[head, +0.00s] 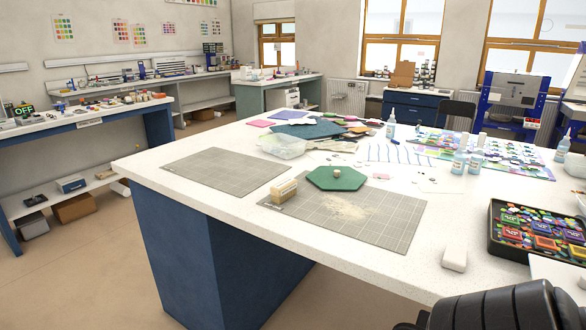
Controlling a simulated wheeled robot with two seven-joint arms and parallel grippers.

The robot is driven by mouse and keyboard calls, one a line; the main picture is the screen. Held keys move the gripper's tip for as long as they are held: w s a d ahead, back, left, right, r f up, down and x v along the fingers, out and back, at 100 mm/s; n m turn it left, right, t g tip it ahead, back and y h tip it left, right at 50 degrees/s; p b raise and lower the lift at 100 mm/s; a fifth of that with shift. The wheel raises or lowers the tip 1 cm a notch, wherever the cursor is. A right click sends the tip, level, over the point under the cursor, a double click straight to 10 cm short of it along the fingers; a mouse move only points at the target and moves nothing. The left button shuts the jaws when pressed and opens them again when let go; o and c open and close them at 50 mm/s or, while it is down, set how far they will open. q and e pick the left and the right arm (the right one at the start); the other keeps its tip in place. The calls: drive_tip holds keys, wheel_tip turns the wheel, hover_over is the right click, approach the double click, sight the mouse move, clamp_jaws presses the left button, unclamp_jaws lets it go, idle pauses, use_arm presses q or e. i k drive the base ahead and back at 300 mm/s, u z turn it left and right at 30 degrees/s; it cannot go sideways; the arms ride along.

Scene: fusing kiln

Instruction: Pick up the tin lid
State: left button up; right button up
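A dark green, flat, eight-sided piece (336,178) with a small pale knob-like bit on it looks most like the tin lid, though I cannot be sure. It lies on the white worktable (300,230), over the far edge of the front grey cutting mat (385,222). A small pale wooden block (284,191) stands just to its left on the same mat.
A second grey mat (224,172) lies to the left. A clear tub (283,146) and coloured sheets (310,128) lie behind. Bottles (460,160) and a black tray of coloured pieces (540,235) are to the right.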

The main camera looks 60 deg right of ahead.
sight(345, 178)
drive_tip(key=i, duration=2.45)
drive_tip(key=z, duration=3.65)
